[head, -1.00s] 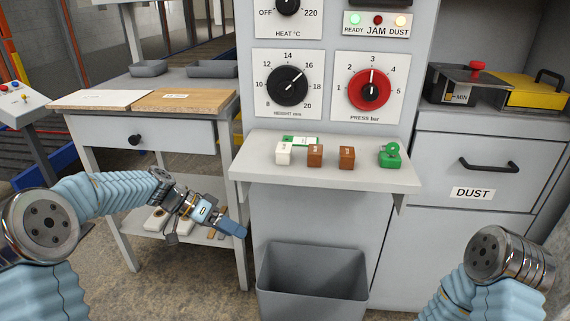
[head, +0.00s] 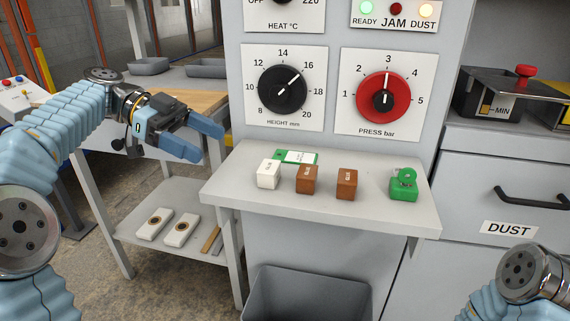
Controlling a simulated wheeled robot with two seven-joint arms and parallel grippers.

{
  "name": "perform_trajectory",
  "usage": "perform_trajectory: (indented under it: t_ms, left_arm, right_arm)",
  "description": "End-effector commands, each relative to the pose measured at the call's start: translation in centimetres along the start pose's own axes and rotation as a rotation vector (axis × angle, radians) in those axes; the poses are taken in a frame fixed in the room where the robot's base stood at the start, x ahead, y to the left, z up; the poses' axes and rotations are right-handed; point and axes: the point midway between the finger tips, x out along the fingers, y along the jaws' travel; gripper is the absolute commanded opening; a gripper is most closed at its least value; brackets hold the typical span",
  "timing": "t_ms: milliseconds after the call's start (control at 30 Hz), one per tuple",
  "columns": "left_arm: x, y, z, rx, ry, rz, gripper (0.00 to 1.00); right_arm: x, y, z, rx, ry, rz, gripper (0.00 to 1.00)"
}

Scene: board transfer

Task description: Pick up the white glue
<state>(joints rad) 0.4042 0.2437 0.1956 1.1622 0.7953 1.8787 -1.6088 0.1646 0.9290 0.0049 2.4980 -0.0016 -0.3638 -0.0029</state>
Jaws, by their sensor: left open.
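The white glue, a small white block (head: 268,175) with dark print on top, stands upright at the left of the grey shelf (head: 250,202) on the machine front. A brown block (head: 306,180) is close to its right, and a second brown block (head: 347,185) is further right. My left gripper (head: 208,142) is open and empty, left of the white block and higher in the picture, over the side table. Its fingers point right towards the machine and are apart from the block. Only a link of my right arm shows at the lower right; its gripper is out of view.
A green-and-white card (head: 297,157) lies behind the blocks. A green lock-like piece (head: 403,186) sits at the shelf's right. Dials are on the panel above. A grey bin (head: 310,295) stands below. The shelf's front strip is clear.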

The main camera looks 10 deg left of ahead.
Motion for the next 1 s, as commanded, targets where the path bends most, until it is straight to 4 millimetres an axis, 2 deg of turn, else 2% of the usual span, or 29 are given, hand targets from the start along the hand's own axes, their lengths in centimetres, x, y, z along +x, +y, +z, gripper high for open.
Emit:
perform_trajectory:
  t_ms: [400, 633, 833, 1000]
  left_arm:
    - [7.5, 0.1, 0.0, 0.000, 0.000, 0.004, 0.83]
    - [9.5, -0.1, -0.1, 0.000, 0.000, 0.004, 0.83]
    - [12.7, -0.3, -0.2, 0.000, 0.000, 0.004, 0.83]
    - [13.7, -0.4, -0.2, -0.001, 0.000, 0.001, 0.83]
  right_arm:
    - [0.9, 0.6, -0.1, 0.004, 0.004, 0.004, 0.43]
    - [0.9, 0.7, -0.1, 0.004, 0.005, 0.005, 0.43]
    - [0.9, 0.7, -0.1, 0.004, 0.004, 0.005, 0.43]
    - [0.9, 0.7, -0.1, 0.004, 0.004, 0.005, 0.43]
